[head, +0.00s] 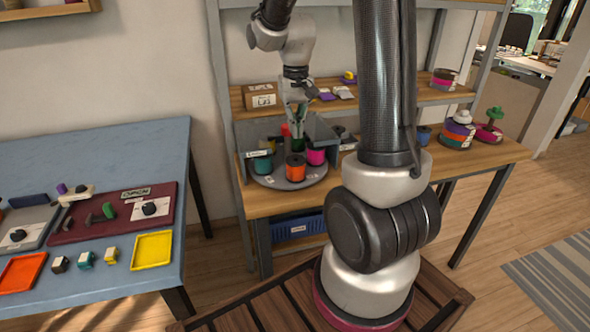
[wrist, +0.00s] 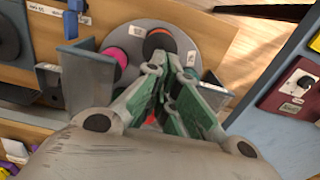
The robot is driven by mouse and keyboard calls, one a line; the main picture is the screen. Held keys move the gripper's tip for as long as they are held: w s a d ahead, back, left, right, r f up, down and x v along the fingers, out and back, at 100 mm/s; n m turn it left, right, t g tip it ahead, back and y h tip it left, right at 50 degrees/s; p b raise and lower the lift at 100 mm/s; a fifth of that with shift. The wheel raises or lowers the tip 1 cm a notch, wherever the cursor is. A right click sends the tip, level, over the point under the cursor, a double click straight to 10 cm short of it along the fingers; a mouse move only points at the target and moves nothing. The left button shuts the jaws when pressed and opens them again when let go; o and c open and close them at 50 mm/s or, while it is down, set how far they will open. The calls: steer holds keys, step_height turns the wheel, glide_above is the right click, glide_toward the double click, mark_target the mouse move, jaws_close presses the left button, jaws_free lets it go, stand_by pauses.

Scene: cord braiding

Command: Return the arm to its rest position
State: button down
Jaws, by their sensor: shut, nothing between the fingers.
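My gripper (head: 297,118) is over the round grey turntable (head: 262,181) on the wooden workbench, pointing down among the spools. Its fingers are shut with nothing between them; in the wrist view the green-padded fingers (wrist: 172,112) sit close together. An orange spool (head: 296,168), a magenta spool (head: 316,155) and a teal spool (head: 262,164) stand on the turntable around the gripper. In the wrist view the magenta spool (wrist: 113,64) and the orange spool (wrist: 159,43) show beyond the fingers. What lies directly under the fingertips is partly hidden.
Grey upright panels (head: 258,133) stand close around the turntable. A cardboard box (head: 260,96) sits on the shelf above. Stacked spools (head: 458,133) stand at the bench's right. A blue table (head: 140,150) with trays is at the left, with a floor gap between.

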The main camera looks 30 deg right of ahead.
stand_by(0.3)
steer(key=s+a+r+n+t, duration=0.1)
steer(key=s+a+r+t, duration=0.1)
steer(key=s+r, duration=0.4)
steer(key=s+a+r+n+t, duration=0.2)
steer(key=s+r, duration=0.4)
steer(key=s, duration=0.7)
steer(key=shift+s, duration=0.3)
steer(key=shift+r, duration=0.1)
stand_by(0.5)
